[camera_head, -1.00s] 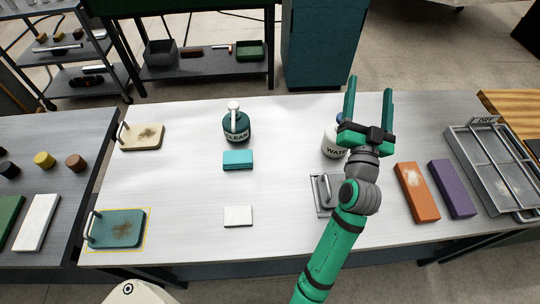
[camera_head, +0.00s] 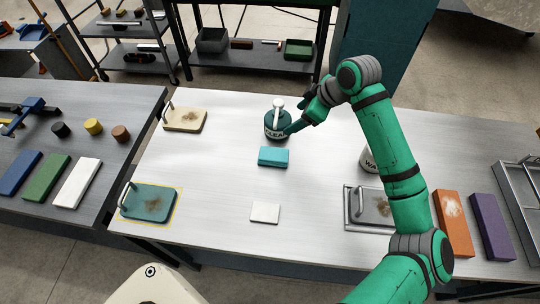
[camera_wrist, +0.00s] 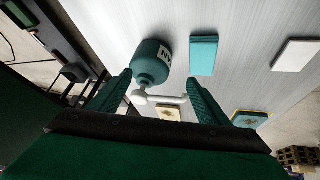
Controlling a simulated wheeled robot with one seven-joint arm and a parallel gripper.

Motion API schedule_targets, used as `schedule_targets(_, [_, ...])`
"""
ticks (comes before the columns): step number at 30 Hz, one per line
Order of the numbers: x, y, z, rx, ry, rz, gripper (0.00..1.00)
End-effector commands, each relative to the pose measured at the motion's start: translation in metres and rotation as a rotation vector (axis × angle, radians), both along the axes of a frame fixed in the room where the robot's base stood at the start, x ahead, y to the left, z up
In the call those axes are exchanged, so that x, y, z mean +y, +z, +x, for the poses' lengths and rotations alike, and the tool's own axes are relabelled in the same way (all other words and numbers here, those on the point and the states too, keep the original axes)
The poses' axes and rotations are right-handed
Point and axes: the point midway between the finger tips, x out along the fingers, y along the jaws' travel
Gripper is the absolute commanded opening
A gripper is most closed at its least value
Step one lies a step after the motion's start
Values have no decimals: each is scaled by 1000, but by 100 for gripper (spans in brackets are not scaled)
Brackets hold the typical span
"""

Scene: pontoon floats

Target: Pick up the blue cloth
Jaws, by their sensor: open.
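The blue cloth (camera_head: 273,157) lies folded as a flat, light-blue block on the white table, just in front of a dark teal pump bottle (camera_head: 275,128). My gripper (camera_head: 289,116) is open and empty beside that bottle, behind the cloth. In the wrist view, the bottle (camera_wrist: 152,64) with its white pump shows between the two fingers (camera_wrist: 162,82). The cloth (camera_wrist: 203,54) shows to the right of the bottle, outside the fingers. I cannot tell whether a finger touches the bottle.
A white block (camera_head: 265,212) lies in front of the cloth. A teal board (camera_head: 150,203) and a beige board (camera_head: 185,119), both stained, lie to the left. My arm partly hides a white bottle (camera_head: 369,159) and a metal plate (camera_head: 372,207). Orange (camera_head: 453,222) and purple (camera_head: 491,226) blocks lie right.

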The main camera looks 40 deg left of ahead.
Motion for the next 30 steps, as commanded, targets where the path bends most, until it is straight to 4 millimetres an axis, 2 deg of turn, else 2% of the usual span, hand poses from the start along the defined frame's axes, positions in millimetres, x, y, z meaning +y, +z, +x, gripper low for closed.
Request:
schedule_targets(1, [-8, -3, -6, 4, 43, -71, 70])
schedule_targets(4, [-15, -8, -25, 20, 145, -187, 70])
schedule_targets(9, [-8, -7, -57, 28, 282, -280, 70])
schedule_targets(12, [-4, -12, -67, 32, 314, -295, 70])
schedule_targets(21, [6, -51, -74, 32, 316, -294, 70])
schedule_targets(30, [12, -73, -77, 31, 316, -295, 70])
